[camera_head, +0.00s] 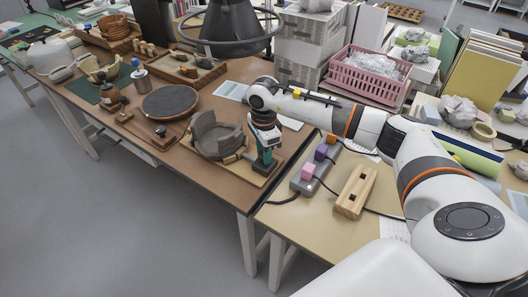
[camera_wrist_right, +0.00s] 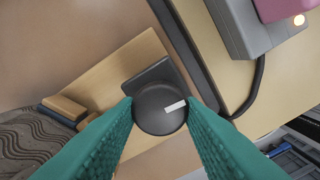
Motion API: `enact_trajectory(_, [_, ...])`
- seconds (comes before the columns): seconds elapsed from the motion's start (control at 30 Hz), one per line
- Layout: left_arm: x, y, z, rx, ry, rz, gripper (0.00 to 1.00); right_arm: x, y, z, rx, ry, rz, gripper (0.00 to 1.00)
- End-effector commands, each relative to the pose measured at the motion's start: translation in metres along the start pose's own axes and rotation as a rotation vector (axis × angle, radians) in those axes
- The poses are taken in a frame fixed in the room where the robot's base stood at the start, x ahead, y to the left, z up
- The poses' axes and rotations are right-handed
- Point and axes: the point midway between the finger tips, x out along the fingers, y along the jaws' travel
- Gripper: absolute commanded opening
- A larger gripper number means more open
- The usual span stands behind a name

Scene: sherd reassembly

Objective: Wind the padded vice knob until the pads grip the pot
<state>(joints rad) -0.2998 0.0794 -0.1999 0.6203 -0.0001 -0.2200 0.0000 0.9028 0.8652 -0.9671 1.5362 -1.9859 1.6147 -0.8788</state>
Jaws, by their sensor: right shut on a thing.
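The pot (camera_head: 212,132), dark grey and broken-rimmed, stands on the wooden vice board (camera_head: 243,179) in the head view. Part of its ridged wall shows at the lower left of the right wrist view (camera_wrist_right: 28,140). My right gripper (camera_head: 264,165) reaches down at the board's right end with green fingers. In the right wrist view its fingers are shut on the round black knob (camera_wrist_right: 150,119), one on each side. The knob has a white mark on its top. A wooden block with a dark blue edge (camera_wrist_right: 68,104) lies beside the pot wall. Whether the pads touch the pot I cannot tell.
A grey box with coloured buttons (camera_head: 313,170) and a slotted wooden block (camera_head: 356,190) are right of the vice. A black cable (camera_wrist_right: 254,85) runs close by the knob. A dark round turntable (camera_head: 170,102) stands left of the pot. The table's front edge is near.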

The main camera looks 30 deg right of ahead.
Motion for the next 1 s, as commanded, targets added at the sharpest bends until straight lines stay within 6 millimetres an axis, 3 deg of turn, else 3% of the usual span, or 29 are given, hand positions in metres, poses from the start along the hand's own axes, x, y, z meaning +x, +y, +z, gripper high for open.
enact_trajectory(0.6, [0.0053,-0.0001,-0.0009,0.000,0.001,0.000,0.36,-0.0012,0.0022,0.0012,0.558,0.000,0.003,0.13])
enact_trajectory(1.0, [0.0054,-0.0001,-0.0010,0.000,0.001,0.000,0.36,-0.0014,0.0026,0.0016,0.755,0.000,0.003,0.13])
